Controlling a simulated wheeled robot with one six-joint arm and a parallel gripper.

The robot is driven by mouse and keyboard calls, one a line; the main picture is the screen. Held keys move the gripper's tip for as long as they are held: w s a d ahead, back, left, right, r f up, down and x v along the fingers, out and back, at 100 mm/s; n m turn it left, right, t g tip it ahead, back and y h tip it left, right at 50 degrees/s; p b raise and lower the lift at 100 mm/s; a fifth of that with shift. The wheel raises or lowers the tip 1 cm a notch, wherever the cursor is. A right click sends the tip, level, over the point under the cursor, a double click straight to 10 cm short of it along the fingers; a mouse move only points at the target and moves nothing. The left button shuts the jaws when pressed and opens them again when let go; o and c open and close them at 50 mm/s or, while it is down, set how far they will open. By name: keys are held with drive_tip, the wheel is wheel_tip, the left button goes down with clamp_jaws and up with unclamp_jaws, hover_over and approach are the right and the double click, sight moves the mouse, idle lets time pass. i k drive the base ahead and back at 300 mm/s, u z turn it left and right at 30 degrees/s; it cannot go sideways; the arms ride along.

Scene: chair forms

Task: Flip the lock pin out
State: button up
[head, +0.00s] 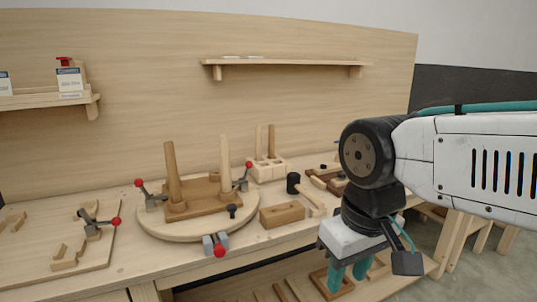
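A round wooden board (165,228) lies on the bench and bears a wooden chair form with two upright legs. At its front edge is a grey metal fitting with a red ball (219,250), which may be the lock pin. A small black knob (232,210) stands on the board just behind it. I cannot tell for certain which is the pin. My gripper (349,275) points down in front of the bench, right of the board and well apart from it.
Red-knobbed clamps stand on the board's left (149,195) and right (242,181). A wooden block (282,214) and a black-headed mallet (294,183) lie right of the board. Another clamp (93,222) is on a flat panel at left. A lower shelf with wooden parts is below the bench.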

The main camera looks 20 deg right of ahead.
sight(219, 251)
drive_tip(key=k, duration=0.65)
drive_tip(key=u, duration=0.55)
drive_tip(key=i, duration=1.2)
drive_tip(key=z, duration=0.55)
